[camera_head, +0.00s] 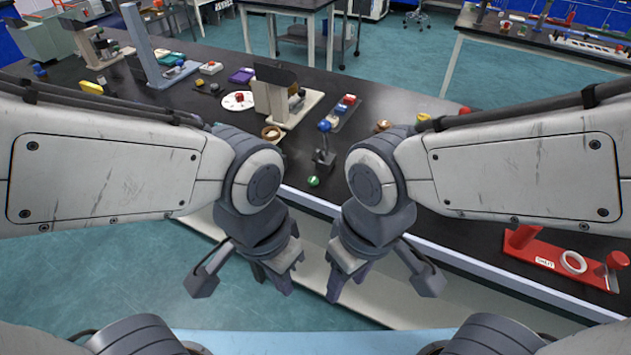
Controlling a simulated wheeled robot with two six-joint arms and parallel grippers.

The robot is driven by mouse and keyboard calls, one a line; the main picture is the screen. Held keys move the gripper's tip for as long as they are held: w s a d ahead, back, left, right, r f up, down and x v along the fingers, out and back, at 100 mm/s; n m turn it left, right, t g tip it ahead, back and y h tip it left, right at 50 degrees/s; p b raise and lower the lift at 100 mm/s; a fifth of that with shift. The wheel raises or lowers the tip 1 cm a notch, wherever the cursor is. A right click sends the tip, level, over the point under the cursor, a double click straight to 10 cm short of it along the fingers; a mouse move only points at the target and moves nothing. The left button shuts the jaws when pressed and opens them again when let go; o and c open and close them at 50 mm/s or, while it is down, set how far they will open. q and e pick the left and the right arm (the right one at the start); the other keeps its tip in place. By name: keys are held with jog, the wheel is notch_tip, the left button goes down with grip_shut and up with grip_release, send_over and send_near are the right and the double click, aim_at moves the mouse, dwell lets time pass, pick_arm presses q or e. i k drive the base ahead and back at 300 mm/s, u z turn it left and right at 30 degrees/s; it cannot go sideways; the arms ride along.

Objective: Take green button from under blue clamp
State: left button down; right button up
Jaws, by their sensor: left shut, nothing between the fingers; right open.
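A small green button (313,181) lies on the black bench top near its front edge. A small clamp (324,157) with a dark metal body and a blue knob stands just behind it. The button appears at or just in front of the clamp's foot; I cannot tell whether they touch. My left gripper (285,286) is shut and empty, pointing down in front of the bench edge, nearer to me than the button. My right gripper (336,293) is open and empty beside it, also in front of the edge. Neither touches the button or clamp.
A tan and brown press (284,98) stands behind left of the clamp, with a brass ring (271,133) close by. A red fixture (560,262) is at the right. Bench between clamp and red fixture is partly hidden by my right arm.

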aim_at(313, 180)
jog(key=u, duration=1.8)
jog(key=i, duration=1.2)
jog(key=z, duration=2.7)
